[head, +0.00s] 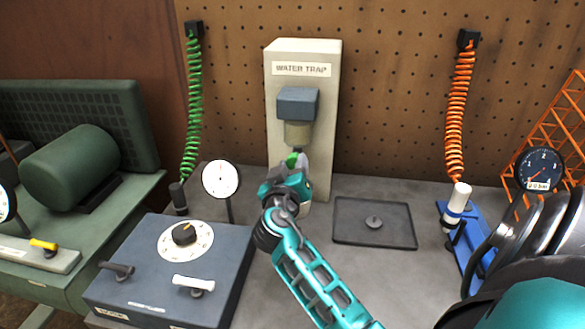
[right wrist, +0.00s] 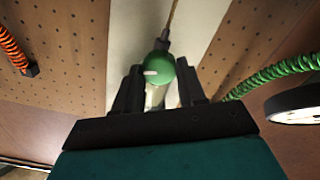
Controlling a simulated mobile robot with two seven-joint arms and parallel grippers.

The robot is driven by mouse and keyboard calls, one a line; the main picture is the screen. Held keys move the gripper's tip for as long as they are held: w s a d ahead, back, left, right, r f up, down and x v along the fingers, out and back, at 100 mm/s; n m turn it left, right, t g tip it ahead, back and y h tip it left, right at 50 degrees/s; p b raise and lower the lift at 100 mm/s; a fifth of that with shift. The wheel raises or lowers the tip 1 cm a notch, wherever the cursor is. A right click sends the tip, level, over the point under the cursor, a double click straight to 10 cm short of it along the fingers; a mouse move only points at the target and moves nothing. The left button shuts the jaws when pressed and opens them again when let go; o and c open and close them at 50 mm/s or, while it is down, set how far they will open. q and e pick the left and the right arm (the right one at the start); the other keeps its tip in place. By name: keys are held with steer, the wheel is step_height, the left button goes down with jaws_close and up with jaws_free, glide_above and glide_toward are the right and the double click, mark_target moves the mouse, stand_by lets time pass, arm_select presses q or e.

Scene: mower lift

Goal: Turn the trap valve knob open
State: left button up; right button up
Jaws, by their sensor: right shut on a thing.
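The water trap (head: 304,54) is a tall cream panel against the pegboard, with a grey-blue block (head: 298,103) and a cloudy bowl (head: 298,132) below it. The trap valve knob (head: 292,159) is small and green, under the bowl, and partly hidden by my right gripper (head: 294,167). In the right wrist view the knob (right wrist: 161,67) is round with a white mark on its left side. It sits between the two dark fingers of my right gripper (right wrist: 160,82), which is shut on it. My left gripper is not in view.
A grey-blue box with a dial (head: 185,234) and levers stands left of my right arm. A round white gauge (head: 221,179) is close left of the trap. A shallow dark tray (head: 374,236) lies to the right. Green (head: 193,110) and orange (head: 459,110) coiled hoses hang either side.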

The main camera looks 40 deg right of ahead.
steer(key=n, duration=0.3)
steer(key=shift+n, duration=0.3)
steer(key=n, duration=0.3)
steer(key=shift+n, duration=0.3)
steer(key=n, duration=0.3)
steer(key=shift+n, duration=0.3)
steer(key=shift+f+n+p, duration=0.1)
steer(key=shift+n+p, duration=0.2)
steer(key=shift+n, duration=1.6)
steer(key=o, duration=1)
steer(key=shift+o, duration=0.2)
steer(key=shift+a, duration=0.1)
